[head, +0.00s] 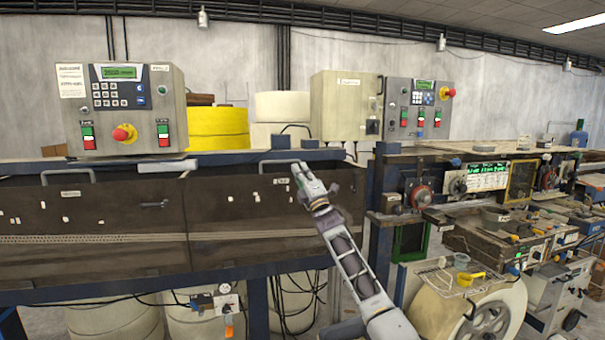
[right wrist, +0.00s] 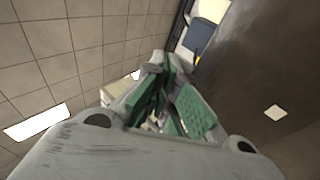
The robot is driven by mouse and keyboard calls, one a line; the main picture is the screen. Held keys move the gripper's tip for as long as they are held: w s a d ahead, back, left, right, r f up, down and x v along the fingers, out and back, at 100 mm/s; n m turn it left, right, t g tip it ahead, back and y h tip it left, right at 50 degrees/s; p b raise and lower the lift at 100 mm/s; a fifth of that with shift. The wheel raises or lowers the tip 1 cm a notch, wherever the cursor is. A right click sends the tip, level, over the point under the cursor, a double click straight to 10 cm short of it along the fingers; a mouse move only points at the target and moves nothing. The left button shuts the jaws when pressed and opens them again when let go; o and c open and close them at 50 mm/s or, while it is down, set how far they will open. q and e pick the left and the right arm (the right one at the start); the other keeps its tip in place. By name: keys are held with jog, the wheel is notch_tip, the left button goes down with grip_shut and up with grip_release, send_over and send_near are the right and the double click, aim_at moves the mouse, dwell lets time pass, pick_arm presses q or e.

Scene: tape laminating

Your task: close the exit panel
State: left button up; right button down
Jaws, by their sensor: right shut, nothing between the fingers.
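Two long dark brown panels run side by side along the front of the machine in the head view. The right panel (head: 235,225) and the left panel (head: 100,220) both look upright, with a seam between them. I cannot tell which is the exit panel, or whether either is fully closed. A grey bar handle (head: 268,164) sits at the right panel's top edge. My right gripper (head: 299,170) is shut and empty, at the upper right part of the right panel, by the handle's right end; contact is unclear. Its green-padded fingers (right wrist: 168,108) show in the right wrist view, beside a brown surface (right wrist: 265,75).
A control box (head: 133,108) with a red emergency button stands above the left panel. A second control box (head: 417,108) and a beige cabinet (head: 344,105) stand further right. Yellow (head: 217,127) and white rolls sit behind the machine. A cluttered machine section (head: 500,225) fills the right.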

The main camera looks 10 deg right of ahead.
pick_arm(q)
jog(key=shift+r, duration=0.25)
pick_arm(e)
jog(key=shift+w+d+r, duration=0.1)
jog(key=shift+w+r, duration=0.2)
pick_arm(q)
jog(key=shift+s, duration=0.2)
pick_arm(e)
jog(key=shift+f, duration=0.15)
